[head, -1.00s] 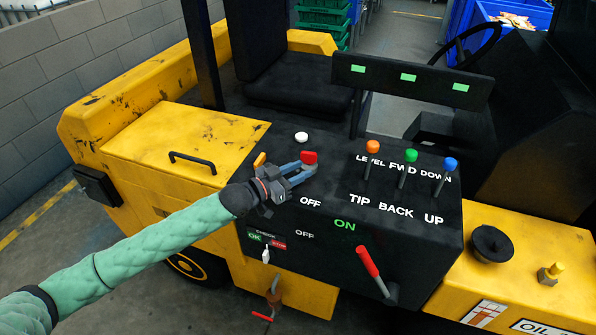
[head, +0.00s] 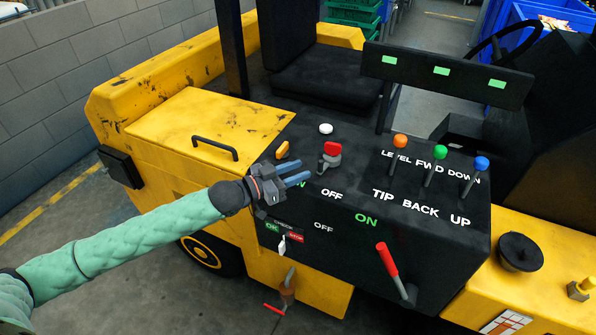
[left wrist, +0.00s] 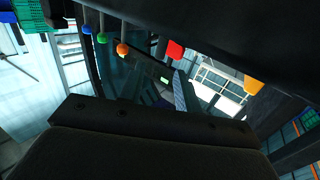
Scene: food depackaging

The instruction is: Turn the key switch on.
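A red-topped switch with a grey base (head: 331,157) stands on the black control panel (head: 350,270); I take it to be the key switch. The word OFF is printed below it at the right. The red top also shows in the left wrist view (left wrist: 175,50). My right gripper is not in view.
A yellow knob (head: 283,150) is close behind my left gripper, and a white button (head: 326,129) is behind the switch. Orange (head: 400,142), green (head: 440,152) and blue (head: 481,163) levers stand to the right. A red-handled lever (head: 387,260) sticks out in front.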

